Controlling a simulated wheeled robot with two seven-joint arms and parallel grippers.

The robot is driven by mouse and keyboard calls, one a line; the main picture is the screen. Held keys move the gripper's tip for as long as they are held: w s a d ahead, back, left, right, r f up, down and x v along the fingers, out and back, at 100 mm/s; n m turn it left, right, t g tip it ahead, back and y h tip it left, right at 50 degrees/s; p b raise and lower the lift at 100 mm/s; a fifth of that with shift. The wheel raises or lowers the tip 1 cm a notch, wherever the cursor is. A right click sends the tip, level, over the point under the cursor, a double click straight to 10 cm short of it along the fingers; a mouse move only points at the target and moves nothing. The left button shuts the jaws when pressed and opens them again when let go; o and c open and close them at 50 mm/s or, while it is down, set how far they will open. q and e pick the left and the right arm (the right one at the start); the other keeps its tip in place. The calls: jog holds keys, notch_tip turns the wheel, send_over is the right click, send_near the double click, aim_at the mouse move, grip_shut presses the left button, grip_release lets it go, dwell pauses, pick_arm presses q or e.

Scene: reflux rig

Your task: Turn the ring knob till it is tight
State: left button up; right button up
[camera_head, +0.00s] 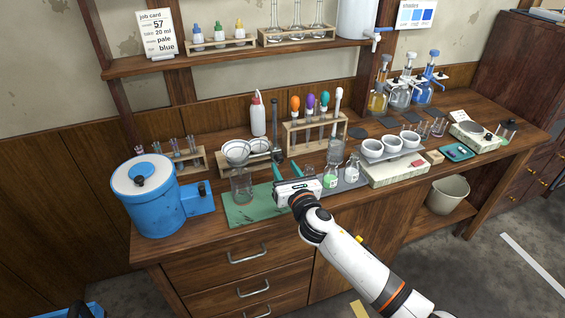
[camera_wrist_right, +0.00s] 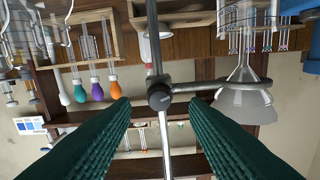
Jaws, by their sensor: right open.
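The ring knob (camera_wrist_right: 160,97) is a small dark round knob on the clamp where the ring arm (camera_wrist_right: 215,86) meets the upright metal rod (camera_wrist_right: 152,45). The ring holds a clear funnel (camera_wrist_right: 245,103), which also shows in the head view (camera_head: 237,150). The stand's rod (camera_head: 275,118) rises behind my right gripper in the head view. My right gripper (camera_head: 286,170) is open, its green ribbed fingers pointing at the stand. In the wrist view the fingers (camera_wrist_right: 160,108) lie either side of the knob, with gaps showing; I see no contact. My left gripper is not in view.
A beaker (camera_head: 241,187) stands below the funnel on the green mat (camera_head: 270,213). A blue drum (camera_head: 150,208) is at the left. A rack with coloured droppers (camera_head: 318,134) stands behind, and flasks (camera_head: 331,177) stand close right of my gripper. The front bench edge is clear.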

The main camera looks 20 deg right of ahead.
aim_at(279, 159)
jog(key=shift+w, duration=1.3)
grip_shut()
